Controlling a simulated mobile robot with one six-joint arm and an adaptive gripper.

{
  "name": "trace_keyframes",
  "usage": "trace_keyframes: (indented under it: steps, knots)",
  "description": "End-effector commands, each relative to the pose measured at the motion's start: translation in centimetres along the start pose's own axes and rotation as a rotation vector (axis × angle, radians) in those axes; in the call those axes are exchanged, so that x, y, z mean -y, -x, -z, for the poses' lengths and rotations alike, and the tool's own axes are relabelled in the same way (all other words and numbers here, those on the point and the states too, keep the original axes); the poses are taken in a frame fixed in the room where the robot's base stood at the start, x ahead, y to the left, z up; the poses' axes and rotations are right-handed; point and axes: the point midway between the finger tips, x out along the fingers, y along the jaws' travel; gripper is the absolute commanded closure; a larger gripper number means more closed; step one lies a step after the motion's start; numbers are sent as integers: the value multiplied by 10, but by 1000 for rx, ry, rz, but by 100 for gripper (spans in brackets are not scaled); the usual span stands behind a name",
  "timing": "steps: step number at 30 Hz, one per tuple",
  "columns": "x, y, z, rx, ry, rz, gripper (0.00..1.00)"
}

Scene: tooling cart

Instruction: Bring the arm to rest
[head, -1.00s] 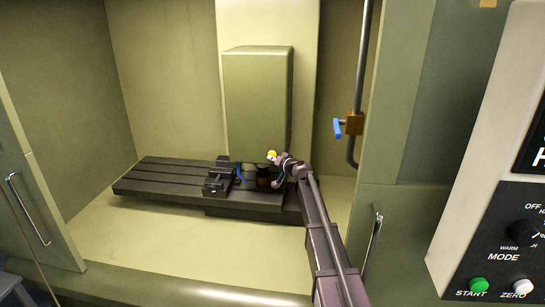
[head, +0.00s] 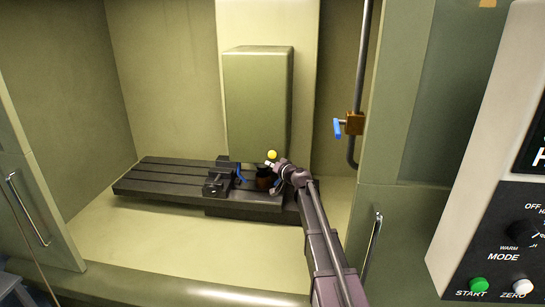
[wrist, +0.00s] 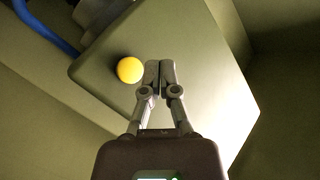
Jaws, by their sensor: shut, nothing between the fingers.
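My arm (head: 322,250) reaches from the lower right into the machine enclosure. My gripper (head: 269,163) is at its far end, above the right part of the dark slotted table. In the wrist view my gripper (wrist: 160,66) is shut, its two fingers together with nothing between them. A yellow ball (wrist: 130,69) shows just left of the fingertips there, apart from them in the picture. The yellow ball (head: 272,154) also shows in the head view, just above the gripper, in front of the lower part of the green spindle housing (head: 257,95). What carries the ball is hidden.
The slotted table (head: 150,180) bears a dark vise (head: 216,184). A brown round object (head: 264,179) is below my gripper. A pipe with a blue-handled valve (head: 338,128) hangs at right. The control panel (head: 490,235) is far right. The enclosure floor is clear.

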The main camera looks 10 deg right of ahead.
Motion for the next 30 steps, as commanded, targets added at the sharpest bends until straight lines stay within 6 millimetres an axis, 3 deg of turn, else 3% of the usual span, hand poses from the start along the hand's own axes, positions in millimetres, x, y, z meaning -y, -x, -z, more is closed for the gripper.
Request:
trace_keyframes:
  steps: [20, 26, 30]
  knots:
    - [4, 4, -8, 23, 8, 3, 100]
    - [20, 26, -45, 141, 39, 8, 100]
    - [34, 54, -90, 293, 72, -4, 100]
